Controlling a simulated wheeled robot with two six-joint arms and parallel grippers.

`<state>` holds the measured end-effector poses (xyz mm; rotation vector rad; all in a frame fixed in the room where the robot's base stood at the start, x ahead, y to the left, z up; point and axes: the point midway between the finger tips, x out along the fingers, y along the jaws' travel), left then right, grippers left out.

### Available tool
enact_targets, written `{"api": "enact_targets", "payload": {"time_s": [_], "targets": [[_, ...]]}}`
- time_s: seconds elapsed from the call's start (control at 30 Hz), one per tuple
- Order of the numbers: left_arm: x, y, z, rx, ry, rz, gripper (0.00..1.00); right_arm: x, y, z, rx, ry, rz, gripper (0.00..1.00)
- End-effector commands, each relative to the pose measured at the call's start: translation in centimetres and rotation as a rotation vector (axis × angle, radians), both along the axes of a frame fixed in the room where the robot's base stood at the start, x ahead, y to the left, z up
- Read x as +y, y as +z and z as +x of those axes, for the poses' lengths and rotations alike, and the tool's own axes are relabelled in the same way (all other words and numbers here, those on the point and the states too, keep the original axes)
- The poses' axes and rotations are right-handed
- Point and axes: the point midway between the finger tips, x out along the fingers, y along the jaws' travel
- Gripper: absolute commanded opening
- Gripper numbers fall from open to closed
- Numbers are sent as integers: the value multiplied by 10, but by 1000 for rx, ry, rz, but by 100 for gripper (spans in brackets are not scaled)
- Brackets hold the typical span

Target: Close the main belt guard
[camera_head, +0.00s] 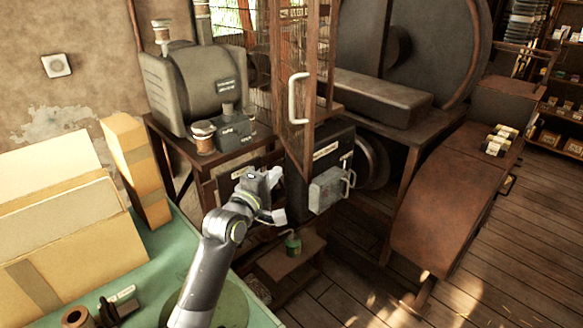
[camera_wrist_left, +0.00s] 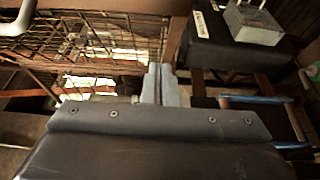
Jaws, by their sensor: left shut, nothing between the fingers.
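The main belt guard (camera_head: 312,60) is a framed wire-mesh door with a white D-shaped handle (camera_head: 299,98). It stands swung out from the machine toward me. In the left wrist view the mesh (camera_wrist_left: 90,45) fills the upper left, with the handle (camera_wrist_left: 15,16) cut off at the top left corner. My left gripper (camera_head: 275,212) is below and left of the guard's lower end, apart from the handle. Its fingers (camera_wrist_left: 158,84) are shut and empty. My right gripper is not in view.
A dark box with a grey switch box (camera_head: 328,190) sits right of my left gripper. A low stool with a green oil can (camera_head: 293,243) is below it. A motor (camera_head: 195,85) stands behind on a bench. Cartons (camera_head: 70,230) stand on the green table at left.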

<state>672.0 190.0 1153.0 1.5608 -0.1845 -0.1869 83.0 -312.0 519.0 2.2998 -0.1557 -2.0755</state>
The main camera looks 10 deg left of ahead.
Motion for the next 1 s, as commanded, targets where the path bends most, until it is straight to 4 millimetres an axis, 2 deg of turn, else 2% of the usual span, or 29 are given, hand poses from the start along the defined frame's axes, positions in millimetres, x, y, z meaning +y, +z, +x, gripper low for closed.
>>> {"api": "enact_targets", "payload": {"time_s": [0.1, 0.2, 0.4, 1.0], "targets": [[-8, 3, 16, 1, -2, -3, 0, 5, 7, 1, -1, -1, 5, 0], [-23, 3, 23, 2, -1, -4, 0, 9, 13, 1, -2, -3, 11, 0], [-35, 1, 31, 0, 1, -1, 0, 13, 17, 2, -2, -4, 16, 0], [-41, -2, 38, 0, -13, 1, 0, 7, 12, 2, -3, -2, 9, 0]]}}
